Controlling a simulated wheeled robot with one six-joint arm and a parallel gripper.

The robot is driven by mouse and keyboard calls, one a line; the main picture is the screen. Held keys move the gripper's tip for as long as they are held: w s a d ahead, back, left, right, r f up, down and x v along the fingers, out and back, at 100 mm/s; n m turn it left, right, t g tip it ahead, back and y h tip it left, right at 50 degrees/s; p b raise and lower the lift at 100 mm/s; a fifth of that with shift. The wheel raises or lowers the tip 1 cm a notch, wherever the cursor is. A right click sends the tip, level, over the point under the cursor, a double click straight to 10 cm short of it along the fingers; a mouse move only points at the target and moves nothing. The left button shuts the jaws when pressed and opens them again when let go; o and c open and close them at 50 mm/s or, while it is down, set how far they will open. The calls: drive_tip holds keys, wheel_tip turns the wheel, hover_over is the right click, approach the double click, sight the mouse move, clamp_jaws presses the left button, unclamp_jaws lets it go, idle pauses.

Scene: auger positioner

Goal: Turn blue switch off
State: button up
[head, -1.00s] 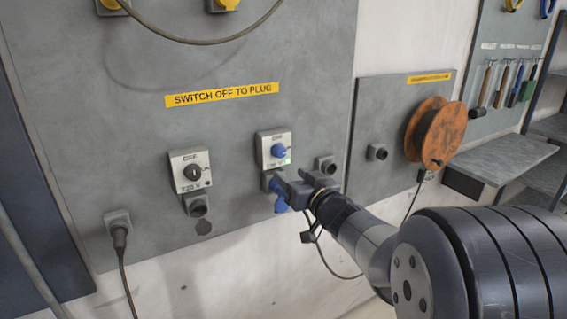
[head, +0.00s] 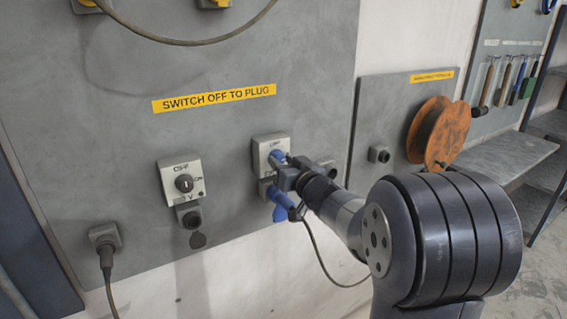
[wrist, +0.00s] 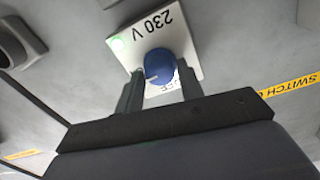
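The blue switch (head: 277,156) is a round blue knob on a white plate (head: 263,150) on the grey wall panel; my gripper partly covers it in the head view. In the wrist view the blue knob (wrist: 160,65) shows between my fingertips, on the tilted white plate (wrist: 190,48) marked "230 V", with a green light (wrist: 117,45) lit. My gripper (wrist: 163,80) is open, one finger on each side of the knob. It also shows in the head view (head: 287,170), right at the switch. Whether the fingers touch the knob I cannot tell.
A blue plug (head: 281,199) sits just below the switch, close under my gripper.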

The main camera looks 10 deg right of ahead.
drive_tip(key=c, duration=0.6)
drive_tip(key=shift+f+n+b, duration=0.1)
drive_tip(key=shift+n+b, duration=0.2)
drive_tip(key=shift+f+n+b, duration=0.1)
drive_tip(key=shift+n+b, duration=0.6)
drive_tip(key=shift+n, duration=0.2)
drive_tip(key=n+b, duration=0.3)
drive_tip(key=n, duration=0.2)
drive_tip(key=shift+n, duration=0.3)
drive_tip(key=n+b, duration=0.3)
drive_tip(key=n, duration=0.2)
drive_tip(key=n+b, duration=0.2)
drive_tip(key=n, duration=0.3)
drive_tip(key=shift+y, duration=0.3)
drive_tip(key=shift+n, duration=0.3)
